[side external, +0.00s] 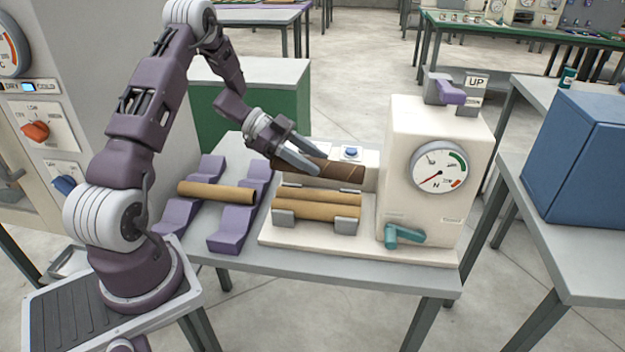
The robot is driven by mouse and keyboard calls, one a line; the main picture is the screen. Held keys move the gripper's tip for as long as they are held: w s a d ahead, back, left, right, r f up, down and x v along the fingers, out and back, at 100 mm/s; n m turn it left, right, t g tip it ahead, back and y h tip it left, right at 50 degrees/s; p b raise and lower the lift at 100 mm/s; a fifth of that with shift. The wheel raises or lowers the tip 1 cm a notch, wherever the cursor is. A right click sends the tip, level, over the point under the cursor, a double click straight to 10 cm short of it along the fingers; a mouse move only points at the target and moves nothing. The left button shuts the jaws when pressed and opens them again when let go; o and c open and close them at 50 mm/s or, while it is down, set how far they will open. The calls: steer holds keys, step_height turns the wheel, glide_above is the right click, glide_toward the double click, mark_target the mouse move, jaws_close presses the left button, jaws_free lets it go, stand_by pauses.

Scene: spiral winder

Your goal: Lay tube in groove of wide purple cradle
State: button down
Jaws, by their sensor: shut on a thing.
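The wide purple cradle (232,232) has two wavy purple rails on the table, left of the winder. One tan tube (215,193) lies across both rails, in a middle groove. My gripper (314,165) is at the winder, right of the cradle, and its fingers are shut on a darker brown tube (340,173) with a spiral seam. This tube lies roughly level, just above and behind two tan rollers or tubes (315,210) on the winder's base. I cannot tell whether it touches them.
The cream winder housing (432,195) has a dial, a teal handle (403,235) and a purple lever (450,91) on top. A low cream block with a blue button (350,152) stands behind the held tube. Cradle grooves in front of and behind the lying tube look empty.

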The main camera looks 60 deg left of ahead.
mark_target(312, 158)
step_height(312, 158, up, 20)
steer(key=w+a+n+t+y, duration=0.5)
steer(key=w+a+n+y, duration=0.7)
steer(key=a, duration=0.3)
steer(key=s+a+f+n+g+y, duration=0.2)
steer(key=s+a+n+g+y, duration=0.65)
steer(key=s+a+y, duration=0.2)
steer(key=s+d+r+n+g+h, duration=0.1)
steer(key=s+d+n+g, duration=0.35)
steer(key=s, duration=0.45)
steer(key=s+d+n+g+h, duration=0.2)
steer(key=s+d+n+g, duration=0.25)
steer(key=s, duration=0.35)
steer(key=s+d+r+n+g+h, duration=0.1)
steer(key=s+d+n+g, duration=0.35)
steer(key=s, duration=0.45)
steer(key=shift+m+g+h, duration=0.25)
steer(key=shift+m+g, duration=0.05)
steer(key=shift+g, duration=0.1)
step_height(312, 158, down, 32)
steer(key=shift+w+a+f, duration=0.1)
steer(key=shift+w+a, duration=0.05)
